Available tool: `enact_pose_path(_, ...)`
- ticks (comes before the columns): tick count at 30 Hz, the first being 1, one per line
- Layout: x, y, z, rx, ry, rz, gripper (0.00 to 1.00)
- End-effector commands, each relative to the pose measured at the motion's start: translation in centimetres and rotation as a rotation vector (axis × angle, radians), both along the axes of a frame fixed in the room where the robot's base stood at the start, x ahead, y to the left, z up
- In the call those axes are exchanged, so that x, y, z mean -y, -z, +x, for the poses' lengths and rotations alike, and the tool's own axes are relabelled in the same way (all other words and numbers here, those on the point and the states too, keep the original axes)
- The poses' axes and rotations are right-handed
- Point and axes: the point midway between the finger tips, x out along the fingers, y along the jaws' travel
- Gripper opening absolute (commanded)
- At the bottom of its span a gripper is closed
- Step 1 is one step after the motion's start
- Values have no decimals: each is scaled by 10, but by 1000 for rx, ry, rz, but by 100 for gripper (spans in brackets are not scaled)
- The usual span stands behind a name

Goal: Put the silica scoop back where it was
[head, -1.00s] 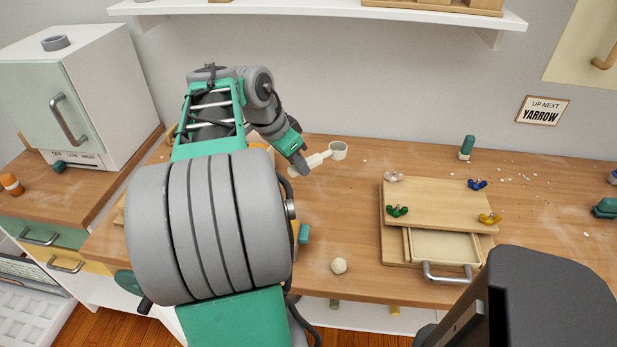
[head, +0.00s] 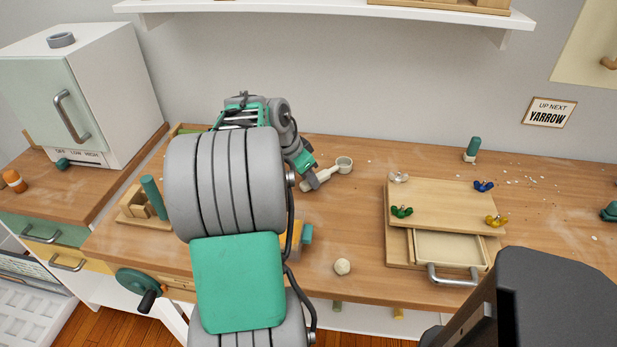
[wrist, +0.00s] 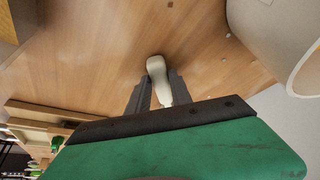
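The silica scoop (head: 343,165) is cream-white with a round cup and a straight handle. In the head view its cup points to the right and away from me, over the back part of the workbench. My gripper (head: 312,182) is shut on the handle; the wrist view shows the handle (wrist: 157,76) between the two dark fingers (wrist: 158,95). I cannot tell whether the scoop touches the bench. My arm hides part of the bench to the left of the gripper.
A wooden mould board (head: 445,205) with coloured wing nuts stands right of the gripper. A pale ball (head: 342,267) lies nearer me. A wooden stand (head: 145,215) is at left. A large white rounded object (wrist: 275,35) fills the wrist view's upper right. Bench between scoop and board is clear.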

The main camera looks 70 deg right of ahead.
Motion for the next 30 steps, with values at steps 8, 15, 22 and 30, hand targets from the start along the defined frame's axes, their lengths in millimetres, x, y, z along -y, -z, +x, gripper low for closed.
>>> enact_pose_path(8, 0, 0, 0, 0, 0, 0, 45)
enact_pose_path(15, 0, -7, 0, 0, 0, 0, 45)
enact_pose_path(22, -16, -49, 12, 3, -4, -4, 45)
enact_pose_path(30, -38, -105, 25, 1, -2, -1, 45)
